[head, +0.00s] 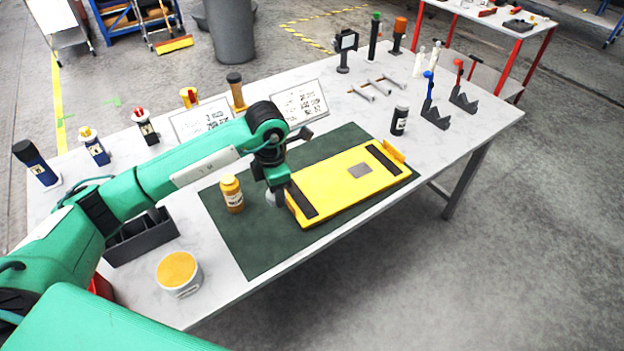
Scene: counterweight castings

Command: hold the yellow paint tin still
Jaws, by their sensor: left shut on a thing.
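The yellow paint tin (178,273), a white tub with yellow paint at its top, stands upright on the near left of the table. My left gripper (276,199) is well away from it, to the right and further back. It points down at the left end of a flat yellow casting (345,185) with black strips and a grey square. It is shut, it seems on that end of the casting; the fingertips are mostly hidden. A yellow bottle (232,193) stands just left of the gripper. My right gripper is not in view.
A dark green mat (240,245) lies under the casting and bottle on the pale table (440,150). A dark divided bin (142,238) stands behind the tin. Signs, a black bottle (399,120), grey brackets (436,114) and several tools line the far side.

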